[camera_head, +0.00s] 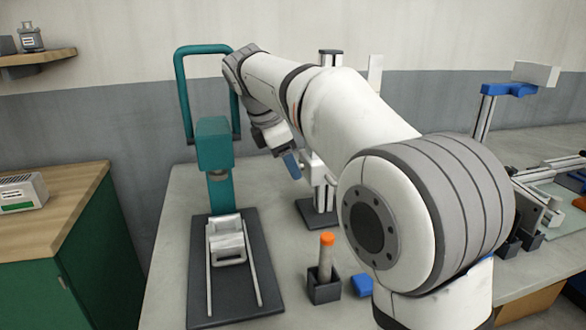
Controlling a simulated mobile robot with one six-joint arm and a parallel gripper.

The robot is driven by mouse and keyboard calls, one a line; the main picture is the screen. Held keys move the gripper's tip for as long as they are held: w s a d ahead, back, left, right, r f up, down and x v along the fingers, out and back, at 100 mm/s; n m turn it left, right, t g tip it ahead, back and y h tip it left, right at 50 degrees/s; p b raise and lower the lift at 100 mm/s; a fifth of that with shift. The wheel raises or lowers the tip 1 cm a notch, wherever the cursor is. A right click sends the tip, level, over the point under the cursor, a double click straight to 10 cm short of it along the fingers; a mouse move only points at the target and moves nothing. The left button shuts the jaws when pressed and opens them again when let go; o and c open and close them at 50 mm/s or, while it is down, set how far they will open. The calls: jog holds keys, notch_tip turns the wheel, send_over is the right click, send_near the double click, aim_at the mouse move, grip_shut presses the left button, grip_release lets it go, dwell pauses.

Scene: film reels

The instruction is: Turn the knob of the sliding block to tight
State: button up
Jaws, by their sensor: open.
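A pale block (314,170) sits on an upright post (331,57) with a dark base (314,216), behind my arm. It looks like the sliding block, but I cannot make out its knob or how the knob is turned. My gripper (290,165) points down just left of this block, with a blue finger showing close beside it. I cannot tell whether they touch. The gripper is open, and nothing shows between its fingers. My arm hides much of the post and the far finger.
A green press (214,145) with a tall loop handle stands left of my gripper. A small dark holder (324,290) with an orange-capped stick and a blue block (362,285) are in front. Another post with a blue arm (508,89) and several fixtures stand at right.

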jog(key=shift+w+d+f, duration=0.1)
jog(key=shift+d+f, duration=0.1)
jog(key=shift+f, duration=0.25)
jog(key=c, duration=0.9)
jog(key=shift+d, duration=0.1)
jog(key=shift+c, duration=0.4)
jog(key=shift+b, duration=0.4)
